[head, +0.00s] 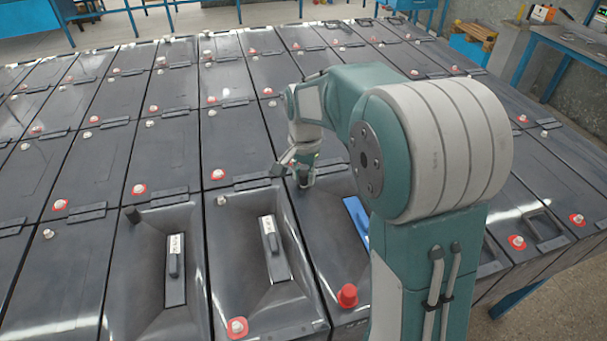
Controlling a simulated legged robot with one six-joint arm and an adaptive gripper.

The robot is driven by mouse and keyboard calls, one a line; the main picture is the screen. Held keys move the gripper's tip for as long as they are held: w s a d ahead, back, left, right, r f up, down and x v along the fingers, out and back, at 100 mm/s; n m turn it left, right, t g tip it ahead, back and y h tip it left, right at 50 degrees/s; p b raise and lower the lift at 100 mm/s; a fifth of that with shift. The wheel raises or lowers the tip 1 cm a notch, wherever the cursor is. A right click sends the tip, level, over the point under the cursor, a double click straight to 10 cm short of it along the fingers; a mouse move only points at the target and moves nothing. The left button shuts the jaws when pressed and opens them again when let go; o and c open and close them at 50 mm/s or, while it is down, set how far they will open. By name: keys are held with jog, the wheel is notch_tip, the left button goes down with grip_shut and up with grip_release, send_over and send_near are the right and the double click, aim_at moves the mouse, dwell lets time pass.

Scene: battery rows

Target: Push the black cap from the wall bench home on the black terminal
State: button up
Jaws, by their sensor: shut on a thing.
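My gripper (297,176) is over the back left corner of the battery that has a red cap (347,295) at its front. It is shut on a small dark piece, the black cap (303,179), which shows between the fingertips. The cap is at or just above the place of the black terminal. The terminal itself is hidden under the cap and fingers, so I cannot tell how far down the cap sits. A similar black cap (132,214) stands on the battery two places to the left.
Rows of dark batteries with bare terminals, several ringed red, fill the rack. A blue strip (356,216) lies on the battery by my arm. The wall bench (575,42) with small devices is at the top right. A blue crate (470,48) stands near it.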

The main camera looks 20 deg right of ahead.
jog(key=shift+f, duration=0.5)
dwell(0.7)
jog(key=o, duration=0.8)
jog(key=shift+o, duration=0.2)
jog(key=o, duration=0.3)
jog(key=shift+r, duration=3.55)
